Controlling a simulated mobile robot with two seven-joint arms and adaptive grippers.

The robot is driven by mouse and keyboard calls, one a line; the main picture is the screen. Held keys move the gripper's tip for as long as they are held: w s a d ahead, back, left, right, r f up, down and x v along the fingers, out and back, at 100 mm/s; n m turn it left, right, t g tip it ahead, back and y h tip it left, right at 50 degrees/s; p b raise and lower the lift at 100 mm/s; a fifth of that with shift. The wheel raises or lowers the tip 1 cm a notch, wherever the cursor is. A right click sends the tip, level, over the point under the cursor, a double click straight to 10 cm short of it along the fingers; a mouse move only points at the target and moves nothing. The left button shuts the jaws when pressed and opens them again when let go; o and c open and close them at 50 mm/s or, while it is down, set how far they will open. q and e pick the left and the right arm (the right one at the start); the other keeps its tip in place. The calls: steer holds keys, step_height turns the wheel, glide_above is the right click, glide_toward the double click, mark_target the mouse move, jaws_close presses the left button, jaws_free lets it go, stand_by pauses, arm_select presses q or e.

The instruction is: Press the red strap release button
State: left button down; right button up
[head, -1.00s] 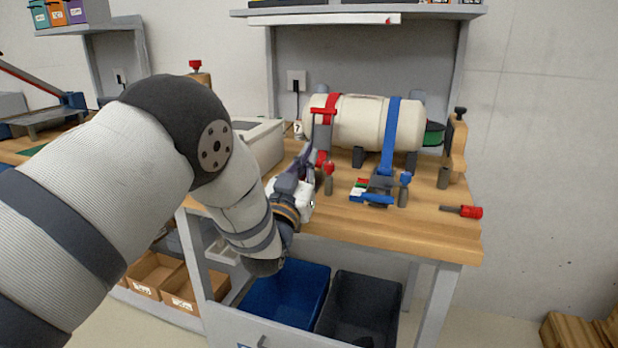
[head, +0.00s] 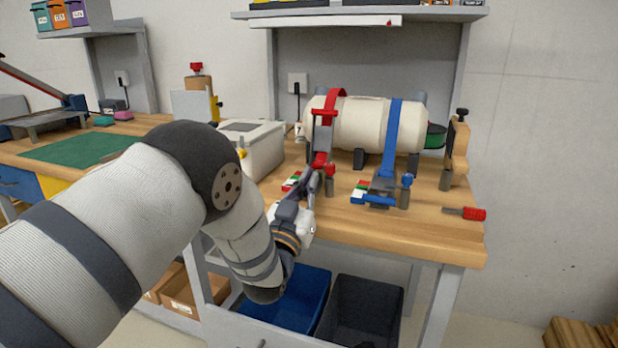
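A white cylinder (head: 362,124) lies on the wooden workbench with a red strap (head: 325,114) around its left part. A red ratchet or buckle part (head: 320,160) sits at the strap's lower front. Next to it, a red button (head: 329,169) tops a short grey post. My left gripper (head: 313,178) has its dark fingers just left of and below the red button, partly in front of the red strap's hardware. I cannot tell whether they touch it or how far apart they are. My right gripper is not in view.
A blue strap (head: 392,135) with a blue button (head: 407,179) on a post is to the right. A red-handled tool (head: 473,213) lies on the bench (head: 420,225). A white box (head: 252,149) stands left. A blue bin (head: 305,292) and dark bin (head: 367,303) are below.

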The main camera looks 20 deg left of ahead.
arm_select(q)
steer(key=shift+f, duration=0.65)
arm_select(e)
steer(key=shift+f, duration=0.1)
arm_select(q)
steer(key=r+p, duration=0.2)
steer(key=r, duration=0.4)
steer(key=shift+s, duration=0.2)
steer(key=v, duration=1)
steer(key=shift+f+p, duration=0.3)
steer(key=shift+f, duration=0.05)
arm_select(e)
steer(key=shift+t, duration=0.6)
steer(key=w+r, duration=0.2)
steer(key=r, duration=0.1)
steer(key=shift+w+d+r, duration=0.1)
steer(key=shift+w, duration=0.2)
arm_select(q)
steer(key=shift+w, duration=0.15)
